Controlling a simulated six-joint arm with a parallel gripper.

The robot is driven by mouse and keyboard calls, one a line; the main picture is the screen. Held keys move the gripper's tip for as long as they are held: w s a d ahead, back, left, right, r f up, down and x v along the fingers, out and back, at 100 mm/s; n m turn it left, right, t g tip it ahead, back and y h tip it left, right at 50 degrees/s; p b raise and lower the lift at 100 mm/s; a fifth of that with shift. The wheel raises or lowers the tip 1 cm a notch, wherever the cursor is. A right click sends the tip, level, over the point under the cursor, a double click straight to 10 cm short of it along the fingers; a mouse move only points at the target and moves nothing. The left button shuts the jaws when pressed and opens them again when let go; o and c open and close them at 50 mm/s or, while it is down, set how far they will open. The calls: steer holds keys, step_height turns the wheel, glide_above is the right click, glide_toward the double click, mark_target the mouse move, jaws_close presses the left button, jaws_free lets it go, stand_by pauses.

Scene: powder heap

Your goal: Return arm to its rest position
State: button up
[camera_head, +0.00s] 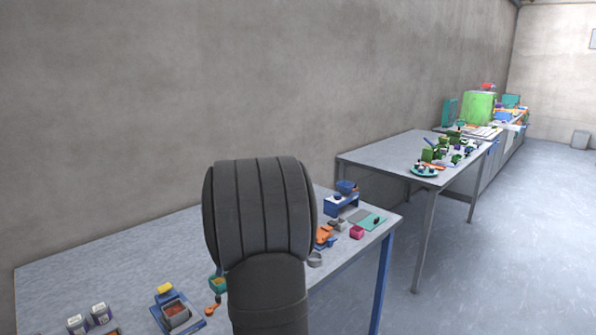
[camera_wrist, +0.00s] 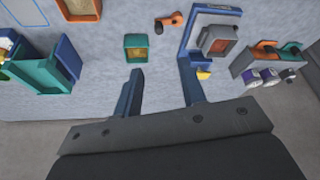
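My gripper (camera_wrist: 163,92) shows in the wrist view with its two blue fingers apart and nothing between them.
A teal box with tan contents (camera_wrist: 136,47) lies just beyond the fingers. A blue stand with a grey container of reddish powder (camera_wrist: 220,42) is right of it. An orange scoop (camera_wrist: 170,22), a teal bin (camera_wrist: 40,75) and several jars (camera_wrist: 268,76) lie around. A second table (camera_head: 385,152) stands behind.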

steer(key=a+f+n+g+h, duration=0.1)
steer(key=a+f+n+h, duration=0.3)
steer(key=a+n, duration=0.3)
steer(key=a+f, duration=0.1)
steer(key=a, duration=0.1)
steer(key=shift+w+a+n, duration=0.2)
steer(key=shift+a+n, duration=0.1)
steer(key=shift+o, duration=0.4)
steer(key=o, duration=0.4)
steer(key=shift+a+r, duration=0.15)
steer(key=shift+r, duration=0.15)
steer(key=o, duration=0.9)
steer(key=s+a+r+n+t, duration=0.1)
steer(key=s+a+r+n, duration=0.2)
steer(key=r, duration=0.4)
steer(key=shift+s+a+t, duration=0.3)
steer(key=shift+a+t, duration=0.1)
steer(key=shift+a, duration=0.4)
steer(key=s+a+r+n+t+y, duration=0.1)
steer(key=s+a+r+n+t, duration=0.1)
steer(key=s+a+r+n, duration=0.3)
steer(key=w+f+m, duration=0.2)
steer(key=w+f, duration=0.3)
steer(key=f, duration=0.3)
steer(key=shift+d+f, duration=0.2)
steer(key=shift+d, duration=0.25)
steer(key=shift+w+r, duration=0.1)
